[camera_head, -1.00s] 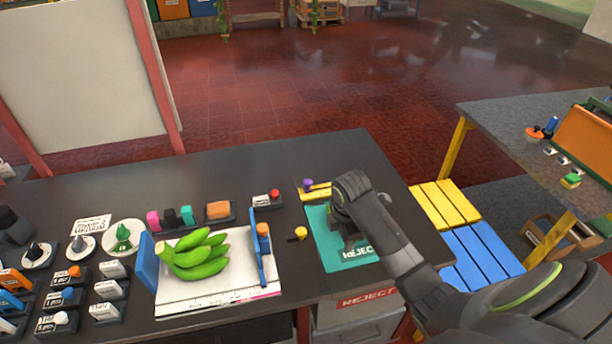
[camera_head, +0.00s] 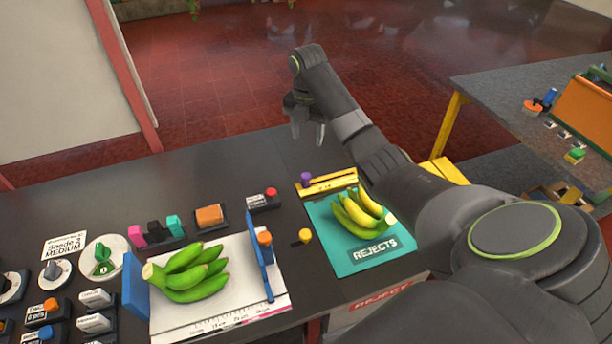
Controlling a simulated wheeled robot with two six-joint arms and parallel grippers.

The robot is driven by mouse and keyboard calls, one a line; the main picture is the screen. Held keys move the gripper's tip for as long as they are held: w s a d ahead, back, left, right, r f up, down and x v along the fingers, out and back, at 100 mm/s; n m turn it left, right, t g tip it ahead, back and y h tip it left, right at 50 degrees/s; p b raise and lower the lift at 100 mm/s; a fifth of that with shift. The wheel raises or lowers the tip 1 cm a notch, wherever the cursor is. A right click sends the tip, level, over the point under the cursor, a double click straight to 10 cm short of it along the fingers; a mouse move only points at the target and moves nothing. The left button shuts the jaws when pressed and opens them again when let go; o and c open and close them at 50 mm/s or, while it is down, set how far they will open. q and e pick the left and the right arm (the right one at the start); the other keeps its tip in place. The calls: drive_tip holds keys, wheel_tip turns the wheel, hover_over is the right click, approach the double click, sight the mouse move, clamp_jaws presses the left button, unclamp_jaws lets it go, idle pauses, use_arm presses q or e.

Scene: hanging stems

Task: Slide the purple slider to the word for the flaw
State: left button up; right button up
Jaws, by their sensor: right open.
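The purple slider (camera_head: 306,178) is a small knob at the left end of a yellow track (camera_head: 332,184) behind the teal mat. The words along the track are too small to read, and my arm covers its right end. Yellow bananas (camera_head: 357,212) lie on the teal REJECTS mat (camera_head: 347,264). A bunch of green bananas (camera_head: 188,272) lies on the white measuring board. My right gripper (camera_head: 307,136) is open and empty, with its fingers pointing down, above and beyond the purple slider near the table's far edge. My left gripper is not in view.
A yellow knob (camera_head: 304,236) sits between the board and the teal mat. A blue upright with an orange knob (camera_head: 265,240) stands at the board's right side. Dials, buttons and labelled blocks crowd the left of the dark table (camera_head: 235,168). The table's back middle is clear.

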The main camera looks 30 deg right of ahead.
sight(306, 175)
drive_tip(key=f+b, duration=0.1)
drive_tip(key=f, duration=0.1)
drive_tip(key=f+b, duration=0.4)
drive_tip(key=shift+w+f, duration=0.35)
drive_tip(key=shift+f, duration=0.05)
wheel_tip(306, 175, down, 8)
drive_tip(key=shift+r, duration=0.15)
drive_tip(key=shift+f+p, duration=0.3)
drive_tip(key=shift+f, duration=0.1)
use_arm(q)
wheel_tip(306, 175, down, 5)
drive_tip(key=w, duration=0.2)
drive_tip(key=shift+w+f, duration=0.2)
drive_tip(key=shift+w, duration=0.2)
use_arm(e)
clamp_jaws()
